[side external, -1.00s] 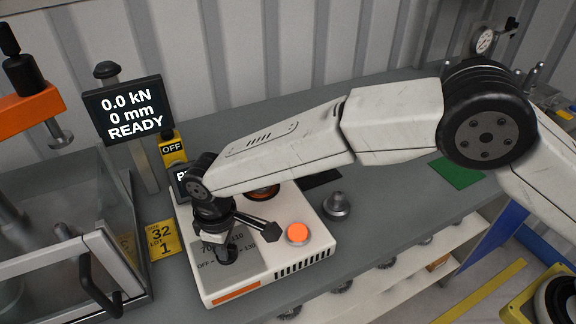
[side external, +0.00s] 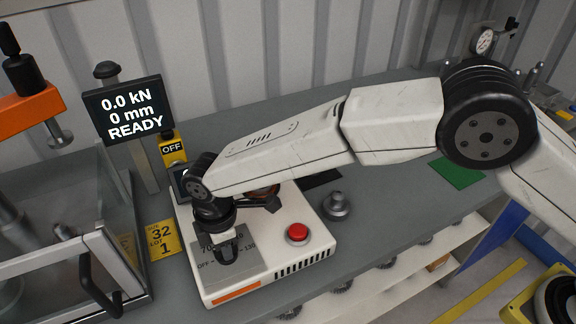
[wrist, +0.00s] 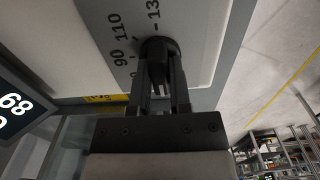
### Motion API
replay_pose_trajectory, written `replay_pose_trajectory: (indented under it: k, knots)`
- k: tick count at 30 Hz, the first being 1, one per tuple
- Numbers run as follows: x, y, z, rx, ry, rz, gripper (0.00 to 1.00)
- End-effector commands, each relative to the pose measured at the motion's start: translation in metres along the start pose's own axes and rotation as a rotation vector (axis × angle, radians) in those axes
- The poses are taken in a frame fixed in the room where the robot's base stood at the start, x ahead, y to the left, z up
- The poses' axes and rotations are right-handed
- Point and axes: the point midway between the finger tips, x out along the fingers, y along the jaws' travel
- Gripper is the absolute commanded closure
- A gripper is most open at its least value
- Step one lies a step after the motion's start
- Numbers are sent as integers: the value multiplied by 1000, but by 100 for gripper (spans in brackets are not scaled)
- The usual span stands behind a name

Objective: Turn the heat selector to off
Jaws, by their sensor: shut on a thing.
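The heat selector (wrist: 158,47) is a round black knob on the grey scale plate of the white heater unit. In the wrist view my gripper (wrist: 160,82) is shut on it, one finger on each side of its grip bar. In the side view my gripper (side external: 222,243) reaches down to the front left of the heater unit (side external: 300,263) and covers much of the knob. The scale plate (side external: 248,268) shows OFF at its left; the wrist view shows 90, 110 and part of 130. I cannot tell which mark the knob points to.
A red button (side external: 298,233) sits right of the knob. A display post (side external: 122,110) and a clear-walled press guard (side external: 60,270) stand to the left. A small metal part (side external: 336,205) lies right of the unit. A yellow OFF label (side external: 172,148) is behind.

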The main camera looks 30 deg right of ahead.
Motion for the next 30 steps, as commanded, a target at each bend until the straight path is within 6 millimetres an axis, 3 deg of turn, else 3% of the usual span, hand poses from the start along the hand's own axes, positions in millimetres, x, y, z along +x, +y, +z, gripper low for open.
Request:
replay_pose_trajectory:
  k: [10,11,12,14,24,30]
  knots:
    - [-1,0,-1,-7,4,4,100]
    - [-1,0,-1,-7,4,4,70]
    - [-1,0,-1,-7,4,4,57]
    - [-1,0,-1,-6,3,3,41]
    - [-1,0,0,-4,1,1,41]
    - [-11,0,-1,-4,2,2,41]
